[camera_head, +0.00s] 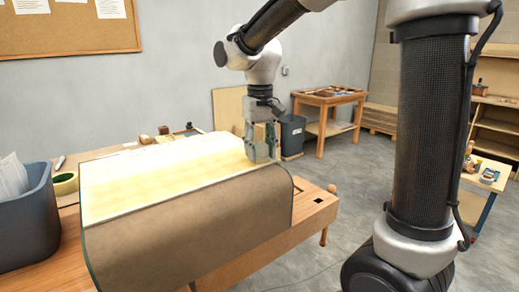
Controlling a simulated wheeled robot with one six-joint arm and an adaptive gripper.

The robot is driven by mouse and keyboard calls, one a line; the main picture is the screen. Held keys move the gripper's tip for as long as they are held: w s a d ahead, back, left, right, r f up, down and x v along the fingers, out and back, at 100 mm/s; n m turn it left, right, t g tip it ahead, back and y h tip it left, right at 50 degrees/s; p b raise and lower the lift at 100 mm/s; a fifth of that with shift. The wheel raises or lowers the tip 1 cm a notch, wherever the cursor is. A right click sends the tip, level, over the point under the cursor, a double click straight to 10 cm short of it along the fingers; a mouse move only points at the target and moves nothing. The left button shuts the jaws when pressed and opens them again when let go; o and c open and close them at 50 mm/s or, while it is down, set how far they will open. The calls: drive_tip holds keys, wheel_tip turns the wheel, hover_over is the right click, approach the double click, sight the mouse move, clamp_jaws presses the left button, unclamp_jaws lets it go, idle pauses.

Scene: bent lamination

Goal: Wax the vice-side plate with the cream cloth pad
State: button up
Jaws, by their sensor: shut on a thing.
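A large curved plate (195,232) lies over the workbench. Its upper face (160,175) is pale yellow and its front face is brown, bending down toward the bench front. My gripper (262,153) points down at the right end of the pale face, near its far right corner. Its fingers are shut on a small beige thing, apparently the cream cloth pad, mostly hidden by the fingers. The gripper is at or just above the surface; I cannot tell whether the pad touches it.
Small wooden blocks (163,131) lie behind the plate. The bench's vice handle (331,188) sticks out at right. A black bin (292,135) and side table (328,96) stand behind.

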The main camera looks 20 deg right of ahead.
drive_tip(key=shift+w+d, duration=0.15)
drive_tip(key=shift+d, duration=0.25)
drive_tip(key=shift+d+r, duration=0.15)
drive_tip(key=shift+d, duration=0.15)
drive_tip(key=shift+a+r, duration=0.15)
drive_tip(key=shift+r, duration=3.7)
